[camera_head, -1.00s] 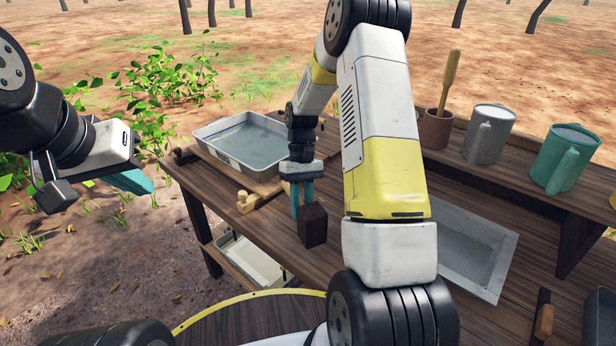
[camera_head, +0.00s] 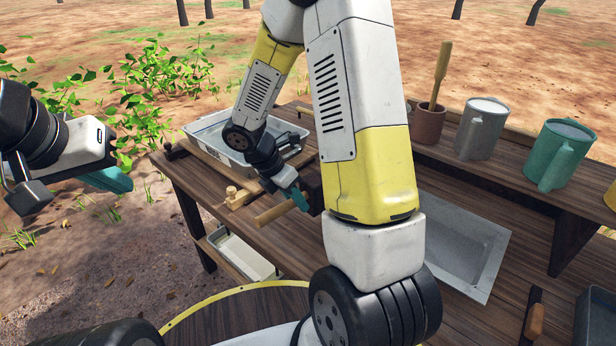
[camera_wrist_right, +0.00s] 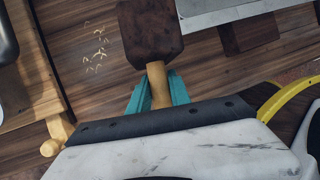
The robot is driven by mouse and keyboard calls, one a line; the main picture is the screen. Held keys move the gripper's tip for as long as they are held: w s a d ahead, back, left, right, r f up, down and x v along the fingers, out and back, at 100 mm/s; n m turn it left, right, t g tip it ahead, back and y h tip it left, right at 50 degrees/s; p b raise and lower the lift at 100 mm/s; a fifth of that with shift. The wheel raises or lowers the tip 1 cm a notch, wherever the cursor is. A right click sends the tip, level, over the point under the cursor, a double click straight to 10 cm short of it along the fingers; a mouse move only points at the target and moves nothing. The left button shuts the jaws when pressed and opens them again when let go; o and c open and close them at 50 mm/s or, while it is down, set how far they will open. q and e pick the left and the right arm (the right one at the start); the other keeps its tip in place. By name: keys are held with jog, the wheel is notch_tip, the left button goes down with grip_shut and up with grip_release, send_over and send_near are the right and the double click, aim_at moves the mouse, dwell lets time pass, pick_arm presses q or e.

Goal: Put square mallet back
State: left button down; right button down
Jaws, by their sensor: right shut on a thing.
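The square mallet has a dark brown block head (camera_wrist_right: 150,32) and a pale wooden handle (camera_head: 274,213). My right gripper (camera_head: 300,200) is shut on the handle close to the head. In the head view the handle sticks out to the lower left, and the head (camera_head: 312,188) is partly hidden by my right arm. In the right wrist view the handle (camera_wrist_right: 157,82) sits between the teal fingers. I cannot tell whether the mallet touches the table. My left gripper (camera_head: 112,181) hangs empty left of the table; its finger gap is unclear.
A tray of liquid (camera_head: 210,130) stands at the table's back left, with a wooden piece (camera_head: 235,196) in front. A brown pot with a stick (camera_head: 429,122), a grey jug (camera_head: 482,130) and a green jug (camera_head: 560,158) stand on the raised shelf. A basin (camera_head: 465,250) is sunk at right.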

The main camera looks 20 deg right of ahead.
jog(key=shift+f+n+t, duration=0.3)
jog(key=shift+f+n, duration=0.3)
jog(key=shift+w+d+f, duration=0.85)
jog(key=shift+w+d, duration=0.65)
jog(key=shift+w, duration=0.65)
jog(key=shift+w+d+f, duration=0.85)
jog(key=shift+w+d, duration=0.65)
jog(key=shift+w, duration=0.65)
jog(key=shift+w+d+f, duration=0.85)
jog(key=shift+w+d, duration=0.65)
jog(key=shift+w, duration=0.65)
jog(key=shift+f, duration=0.1)
jog(key=c, duration=1.2)
grip_release()
